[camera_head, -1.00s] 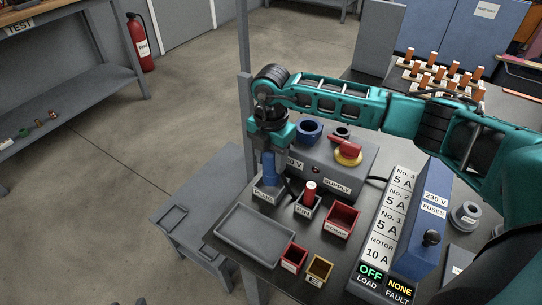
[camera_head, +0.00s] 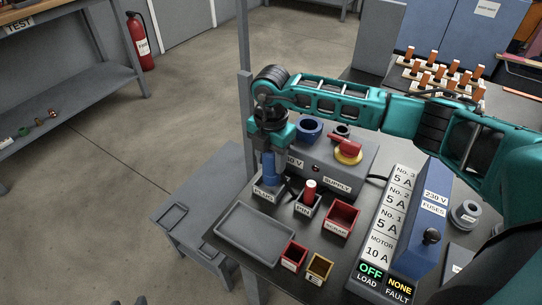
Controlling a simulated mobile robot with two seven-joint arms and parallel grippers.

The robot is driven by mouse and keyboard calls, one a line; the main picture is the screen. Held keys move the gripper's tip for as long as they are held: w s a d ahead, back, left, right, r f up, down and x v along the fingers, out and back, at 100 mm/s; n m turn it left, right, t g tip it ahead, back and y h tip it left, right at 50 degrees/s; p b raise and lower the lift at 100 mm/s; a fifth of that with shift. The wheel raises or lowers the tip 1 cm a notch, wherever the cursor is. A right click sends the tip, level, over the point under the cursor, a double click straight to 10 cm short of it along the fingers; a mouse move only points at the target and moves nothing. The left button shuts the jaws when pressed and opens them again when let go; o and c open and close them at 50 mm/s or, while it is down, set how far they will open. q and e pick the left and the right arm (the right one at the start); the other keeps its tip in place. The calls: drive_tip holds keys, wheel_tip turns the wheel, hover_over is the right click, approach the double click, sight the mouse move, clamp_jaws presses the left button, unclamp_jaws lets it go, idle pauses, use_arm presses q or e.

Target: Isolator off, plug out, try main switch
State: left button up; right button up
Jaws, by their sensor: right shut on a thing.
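My right gripper (camera_head: 269,152) points down at the left end of the bench and is shut on the blue plug (camera_head: 268,168). The plug is upright, at the holder labelled PLUG (camera_head: 264,189); I cannot tell whether it touches the bottom. The grey supply box (camera_head: 318,172) stands behind, with a blue socket (camera_head: 309,129) on top. The red isolator handle (camera_head: 345,144) sits on a yellow disc (camera_head: 348,157). A display (camera_head: 370,271) reads OFF for LOAD and NONE for FAULT. My left gripper is not in view.
A red-topped pin (camera_head: 310,187) stands in the PIN holder. A red SCRAP bin (camera_head: 342,217), a grey tray (camera_head: 255,234) and two small boxes sit in front. The blue 230 V fuse box (camera_head: 432,215) is to the right. Orange-handled pieces (camera_head: 442,70) stand behind.

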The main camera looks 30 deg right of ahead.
drive_tip(key=shift+f+b, duration=0.3)
drive_tip(key=shift+f, duration=0.3)
drive_tip(key=shift+f+b, duration=0.65)
drive_tip(key=shift+f, duration=0.45)
drive_tip(key=o, duration=1.3)
drive_tip(key=shift+c, duration=0.2)
wheel_tip(320, 180, up, 12)
drive_tip(key=shift+r+p, duration=0.15)
drive_tip(key=shift+p, duration=0.95)
drive_tip(key=shift+r, duration=0.35)
